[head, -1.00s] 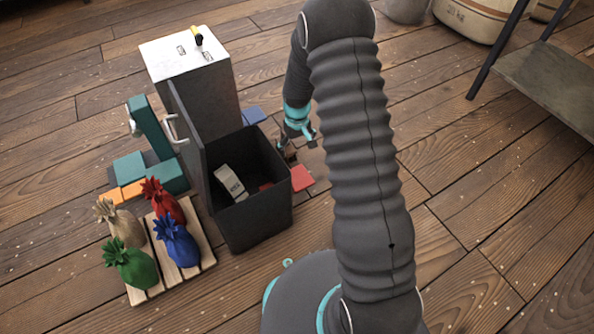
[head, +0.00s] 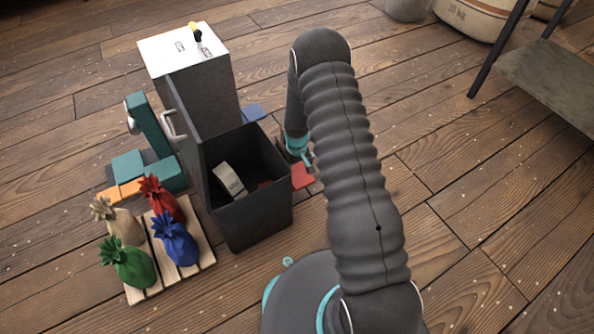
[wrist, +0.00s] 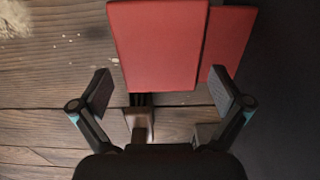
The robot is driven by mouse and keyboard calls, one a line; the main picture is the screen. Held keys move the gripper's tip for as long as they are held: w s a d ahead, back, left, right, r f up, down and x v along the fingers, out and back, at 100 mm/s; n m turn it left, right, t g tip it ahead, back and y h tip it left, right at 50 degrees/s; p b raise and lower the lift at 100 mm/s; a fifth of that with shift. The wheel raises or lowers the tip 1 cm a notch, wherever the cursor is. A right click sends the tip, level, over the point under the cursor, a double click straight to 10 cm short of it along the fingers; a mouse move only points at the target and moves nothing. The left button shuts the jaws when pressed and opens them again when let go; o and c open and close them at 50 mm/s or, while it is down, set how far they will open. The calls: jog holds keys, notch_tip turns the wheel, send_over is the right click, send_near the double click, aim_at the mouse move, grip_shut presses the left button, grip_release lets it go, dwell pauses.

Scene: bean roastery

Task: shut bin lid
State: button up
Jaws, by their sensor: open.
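The dark bin (head: 252,213) stands on the floor in the middle of the head view. Its lid (head: 187,138) stands open, upright along the left side, with a pale handle (head: 173,126) on its outer face. A pale labelled block (head: 229,181) and something reddish lie inside the bin. My gripper (wrist: 167,95) is open and empty in the wrist view, pointing down over red blocks and the floor. In the head view it is low beside the bin's right side, partly hidden by my arm. A dark surface fills the wrist view's right edge.
Red blocks (wrist: 165,45) lie beside the bin. A tall white-topped cabinet (head: 185,50) stands behind it. A teal machine (head: 150,130) and a pallet (head: 205,256) with several coloured sacks are to the left. Open floor lies right.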

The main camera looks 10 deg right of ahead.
jog(key=shift+f, duration=0.4)
jog(key=shift+c, duration=0.3)
